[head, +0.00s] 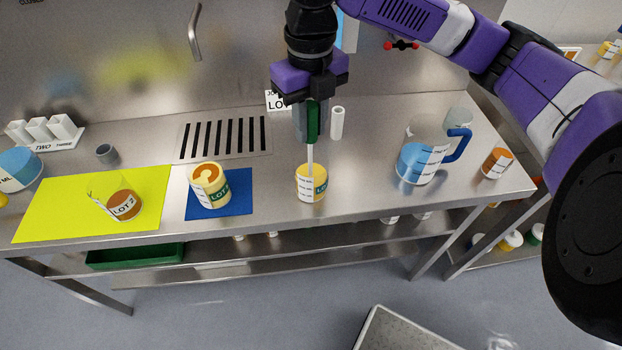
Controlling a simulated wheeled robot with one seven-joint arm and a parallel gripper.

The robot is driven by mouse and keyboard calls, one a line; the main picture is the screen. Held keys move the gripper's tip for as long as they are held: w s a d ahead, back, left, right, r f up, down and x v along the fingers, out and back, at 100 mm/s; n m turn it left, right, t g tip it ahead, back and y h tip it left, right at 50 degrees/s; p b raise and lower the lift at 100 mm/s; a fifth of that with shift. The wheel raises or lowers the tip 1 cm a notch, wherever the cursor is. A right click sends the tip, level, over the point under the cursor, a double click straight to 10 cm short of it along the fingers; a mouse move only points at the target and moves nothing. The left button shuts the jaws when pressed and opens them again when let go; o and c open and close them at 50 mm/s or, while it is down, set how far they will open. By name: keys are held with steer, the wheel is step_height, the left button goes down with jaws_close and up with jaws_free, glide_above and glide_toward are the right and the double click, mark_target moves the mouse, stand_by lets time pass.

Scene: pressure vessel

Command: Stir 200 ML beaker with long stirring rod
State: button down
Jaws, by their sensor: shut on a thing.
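My gripper (311,112) points down over the middle of the steel bench. It is shut on the green handle of a stirring rod (310,158). The rod is upright, and its lower end goes into a small beaker (311,186) with orange-yellow contents and a label. The rod's tip is hidden inside the beaker. The beaker's label is too small to read, so I cannot tell whether it is the 200 ML one. Another beaker (124,204) with brown-orange contents, marked LOT, stands on the yellow mat (60,215).
A yellow jar (206,188) stands on a blue mat (238,205), left of the rod. A jug with blue liquid (418,160) and an orange jar (496,163) stand at the right. A white cylinder (337,123) stands close behind the rod. A slotted drain (223,137) lies behind the blue mat.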

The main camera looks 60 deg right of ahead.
steer(key=shift+r, duration=0.1)
stand_by(0.3)
step_height(320, 180, up, 13)
steer(key=p, duration=1)
steer(key=shift+r+p, duration=0.15)
steer(key=shift+p, duration=0.15)
steer(key=shift+d, duration=0.15)
